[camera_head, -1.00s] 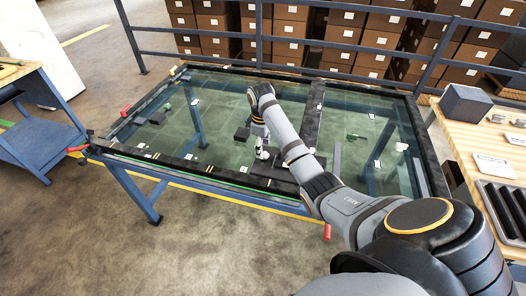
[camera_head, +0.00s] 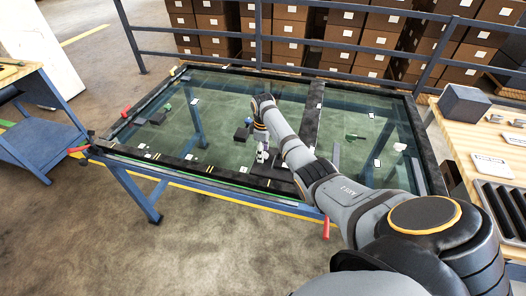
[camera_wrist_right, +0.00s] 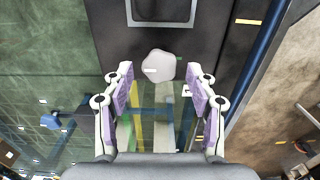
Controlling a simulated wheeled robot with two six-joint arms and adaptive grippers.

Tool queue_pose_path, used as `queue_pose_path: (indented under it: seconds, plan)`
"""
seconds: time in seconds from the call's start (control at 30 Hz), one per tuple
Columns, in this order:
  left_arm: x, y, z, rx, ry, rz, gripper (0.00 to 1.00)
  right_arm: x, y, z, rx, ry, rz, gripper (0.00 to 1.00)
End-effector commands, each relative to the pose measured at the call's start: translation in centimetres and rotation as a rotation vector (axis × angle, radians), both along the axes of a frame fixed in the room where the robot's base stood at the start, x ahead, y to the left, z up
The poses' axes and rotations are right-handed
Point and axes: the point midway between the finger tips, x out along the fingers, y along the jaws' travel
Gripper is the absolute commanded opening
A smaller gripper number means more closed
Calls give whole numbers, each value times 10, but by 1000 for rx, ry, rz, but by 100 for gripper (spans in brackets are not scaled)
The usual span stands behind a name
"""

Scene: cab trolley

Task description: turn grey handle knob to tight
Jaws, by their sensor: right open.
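The grey knob (camera_wrist_right: 159,66) is a pale, rounded shape with a small white mark, seen in the right wrist view on a dark plate (camera_wrist_right: 115,30). My right gripper (camera_wrist_right: 160,84) is open, with its two purple-padded fingers to the left and right of the knob's lower side. The knob shows just past the fingertips, and I cannot tell whether they touch it. In the head view my right gripper (camera_head: 263,155) points down over the near part of the glass-topped table (camera_head: 215,150); I cannot make out the knob there. My left gripper is not in view.
In the right wrist view a blue knob-like part (camera_wrist_right: 52,121) lies left of the gripper. Red handles (camera_head: 78,149) stick out at the table's edge. A wooden workbench (camera_head: 455,130) stands right, a blue cart (camera_head: 35,140) left. A railing and stacked boxes (camera_head: 345,35) are behind.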

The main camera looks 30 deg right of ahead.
Motion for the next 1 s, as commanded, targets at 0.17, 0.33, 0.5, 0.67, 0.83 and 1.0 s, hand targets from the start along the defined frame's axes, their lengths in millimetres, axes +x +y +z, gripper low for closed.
queue_pose_path:
  seconds: [0.17, 0.33, 0.5, 0.67, 0.83, 1.0]
  plan:
    - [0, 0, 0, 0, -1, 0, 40, 0, 0, -4, 0, -1, 0, 58]
    - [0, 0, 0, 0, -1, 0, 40, 0, 0, -4, 0, -1, 0, 52]
    - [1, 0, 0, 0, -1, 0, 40, 0, 0, -4, 0, -1, 0, 29]
    - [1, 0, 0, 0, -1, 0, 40, 0, 0, -3, 0, -1, 0, 7]
    - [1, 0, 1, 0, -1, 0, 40, 0, 0, -3, 1, -1, -5, 3]
    - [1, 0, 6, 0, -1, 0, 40, 0, 0, -2, 1, 1, -43, 3]
